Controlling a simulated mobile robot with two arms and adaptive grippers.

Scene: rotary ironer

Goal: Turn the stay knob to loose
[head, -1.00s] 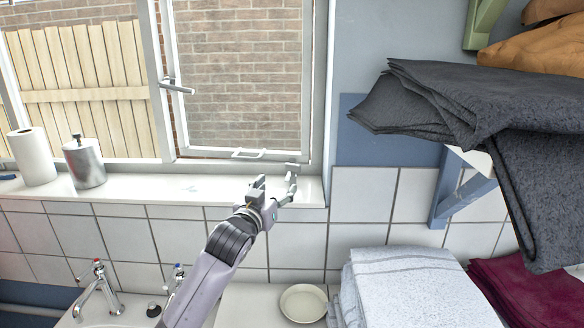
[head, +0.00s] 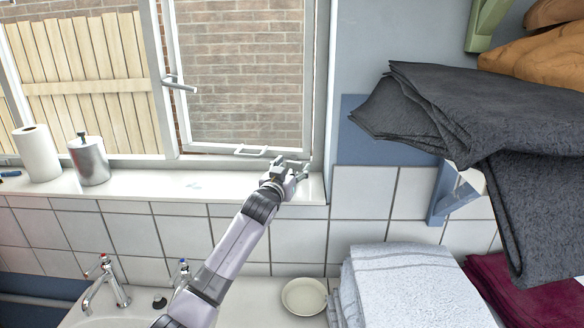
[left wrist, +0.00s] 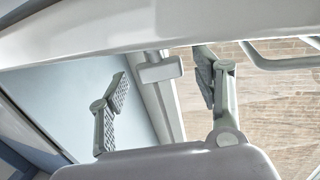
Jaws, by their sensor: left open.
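The stay knob (left wrist: 160,68) is a small pale grey block at the foot of the window frame. In the left wrist view it shows between my two fingers, with a gap on each side. My left gripper (head: 293,170) is open at the lower right corner of the window, just above the sill, and covers the knob in the head view. Its fingers also show in the left wrist view (left wrist: 162,85). I cannot tell whether the fingertips reach as deep as the knob. My right gripper is in neither view.
A white bar handle (head: 252,150) sits on the window's bottom rail, left of my gripper. The window sill (head: 140,187) is clear there; a paper roll (head: 37,153) and metal canister (head: 89,160) stand far left. Dark folded cloth (head: 430,105) overhangs at right.

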